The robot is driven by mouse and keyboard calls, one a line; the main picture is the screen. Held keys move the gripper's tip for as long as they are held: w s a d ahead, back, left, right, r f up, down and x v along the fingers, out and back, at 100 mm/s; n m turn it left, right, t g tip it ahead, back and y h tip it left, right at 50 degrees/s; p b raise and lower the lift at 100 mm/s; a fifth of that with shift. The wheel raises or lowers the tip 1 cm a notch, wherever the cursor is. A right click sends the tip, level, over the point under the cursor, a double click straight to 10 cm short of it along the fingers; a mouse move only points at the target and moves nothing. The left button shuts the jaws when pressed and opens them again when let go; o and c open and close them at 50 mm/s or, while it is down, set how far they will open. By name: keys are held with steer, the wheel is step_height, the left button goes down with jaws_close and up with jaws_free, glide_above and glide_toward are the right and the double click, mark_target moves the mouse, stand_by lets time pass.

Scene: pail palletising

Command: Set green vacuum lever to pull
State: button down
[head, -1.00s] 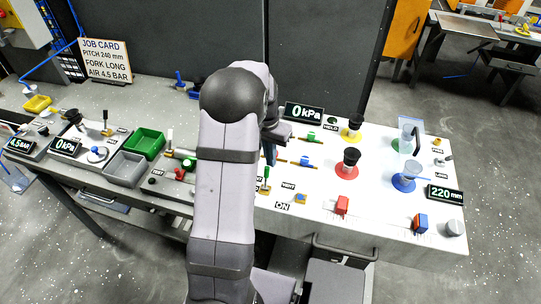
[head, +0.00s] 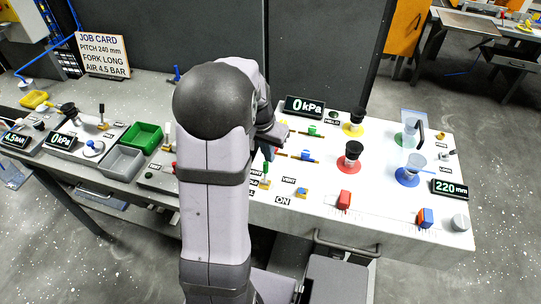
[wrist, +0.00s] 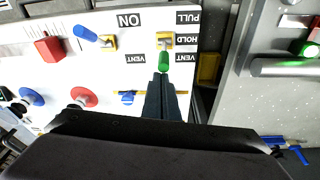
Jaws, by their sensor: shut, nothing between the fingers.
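The green vacuum lever (wrist: 163,62) has a green handle on a brass-coloured base. In the wrist view its handle points from the base towards the lower VENT label, away from PULL (wrist: 188,17) and HOLD. The lever also shows in the head view (head: 265,183), just right of my arm and below my gripper. My gripper (wrist: 164,78) is shut and empty. Its dark fingertips are right at the end of the green handle in the wrist view; I cannot tell if they touch. In the head view my gripper (head: 269,152) is partly hidden by my arm.
A blue-handled lever (wrist: 86,34) with ON and VENT labels stands beside the green one. A brass rod with a blue valve (wrist: 127,97) runs past my fingers. A red block (wrist: 48,46) and a red disc (wrist: 84,97) are farther left in the wrist view.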

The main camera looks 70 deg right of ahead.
steer(key=shift+a+h+b, duration=0.6)
steer(key=shift+a+b, duration=0.1)
steer(key=shift+a, duration=0.05)
steer(key=a+f+b, duration=0.1)
steer(key=a+b, duration=0.1)
steer(key=a, duration=0.4)
steer(key=shift+a+f+b, duration=0.15)
steer(key=shift+a+b, duration=0.1)
steer(key=shift+b, duration=0.15)
steer(key=shift+f, duration=0.1)
steer(key=d+r+p, duration=0.3)
steer(key=d+r, duration=0.1)
steer(key=d, duration=0.1)
steer(key=a+r+b, duration=0.2)
steer(key=a+r, duration=0.3)
steer(key=a, duration=0.3)
steer(key=shift+r+b, duration=0.4)
